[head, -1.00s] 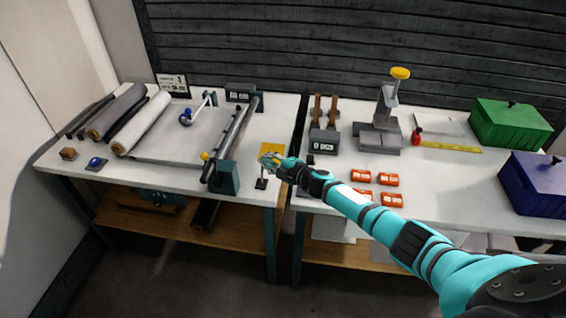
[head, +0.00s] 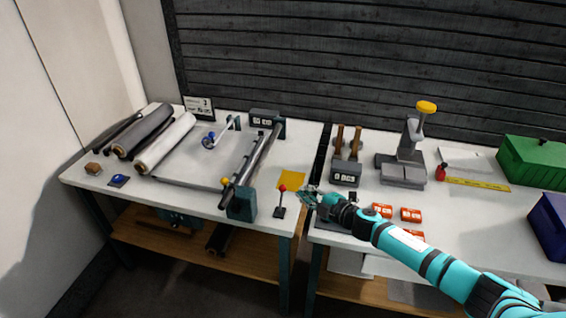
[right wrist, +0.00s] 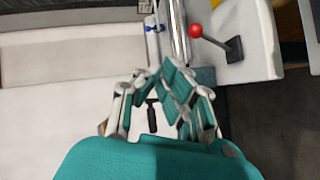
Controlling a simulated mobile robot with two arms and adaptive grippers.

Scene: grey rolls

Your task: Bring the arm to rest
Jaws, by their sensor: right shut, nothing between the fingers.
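My right arm comes in from the lower right of the head view. Its gripper (head: 307,197) is over the front edge area near the gap between the two tables, just right of a small lever with a red knob (head: 282,188). The gripper is shut and empty. In the right wrist view its fingers (right wrist: 153,78) come together, and the red knob (right wrist: 195,31) stands apart from them at the upper right. My left gripper is not in view.
The left table holds grey and white rolls (head: 166,143), a roller bar (head: 252,165) and a yellow square (head: 291,179). The right table holds a stamp press (head: 403,165), orange blocks (head: 411,214), a green box (head: 532,162) and a blue box (head: 550,222).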

